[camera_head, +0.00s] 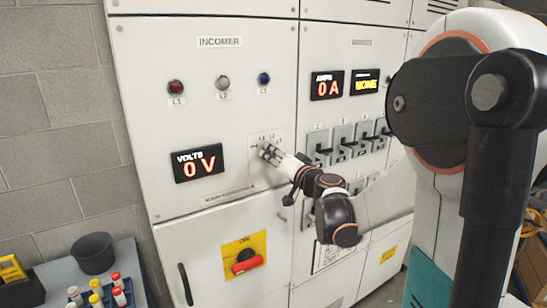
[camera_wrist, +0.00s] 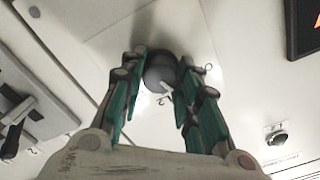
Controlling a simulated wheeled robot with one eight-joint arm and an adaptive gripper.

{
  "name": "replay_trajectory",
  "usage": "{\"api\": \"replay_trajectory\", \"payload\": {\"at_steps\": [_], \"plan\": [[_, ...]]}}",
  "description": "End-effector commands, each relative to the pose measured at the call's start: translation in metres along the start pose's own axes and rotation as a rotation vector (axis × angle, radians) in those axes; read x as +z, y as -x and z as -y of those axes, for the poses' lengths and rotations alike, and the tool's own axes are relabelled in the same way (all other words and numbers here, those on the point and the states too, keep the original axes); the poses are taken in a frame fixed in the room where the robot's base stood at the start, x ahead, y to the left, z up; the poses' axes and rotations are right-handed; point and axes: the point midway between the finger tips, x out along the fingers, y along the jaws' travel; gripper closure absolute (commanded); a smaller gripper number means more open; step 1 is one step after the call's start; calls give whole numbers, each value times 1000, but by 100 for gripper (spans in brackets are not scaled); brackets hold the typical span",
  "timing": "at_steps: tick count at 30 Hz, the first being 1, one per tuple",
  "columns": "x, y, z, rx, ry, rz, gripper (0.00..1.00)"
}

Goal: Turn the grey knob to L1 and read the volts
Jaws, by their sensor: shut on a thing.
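The grey knob (camera_wrist: 158,74) is round and dark, on a pale plate in the wrist view, with a white pointer line slanting to the lower right. A mark like a 2 lies just below it; the other plate marks are too small to read surely. My gripper (camera_wrist: 162,70) has its green-sided fingers shut on the knob, one each side.
Red (camera_head: 176,87), white (camera_head: 223,83) and blue (camera_head: 264,78) lamps sit above. The amps display (camera_head: 327,85) reads 0 A. Grey levers (camera_head: 343,140) stick out right of my gripper. A red handle (camera_head: 247,262) is below. A table with a dark pot (camera_head: 93,253) stands lower left.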

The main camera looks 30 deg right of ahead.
Motion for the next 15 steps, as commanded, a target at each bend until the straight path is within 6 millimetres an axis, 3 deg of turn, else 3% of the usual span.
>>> {"api": "replay_trajectory", "payload": {"at_steps": [10, 11, 12, 13, 15], "plan": [[0, 0, 0, 1, -2, 0, 94], [0, 0, 0, 1, -2, 0, 68], [0, 0, 0, 1, -2, 0, 59], [0, 0, 0, 1, -2, 0, 52], [0, 0, 0, 1, -2, 0, 49]]}}
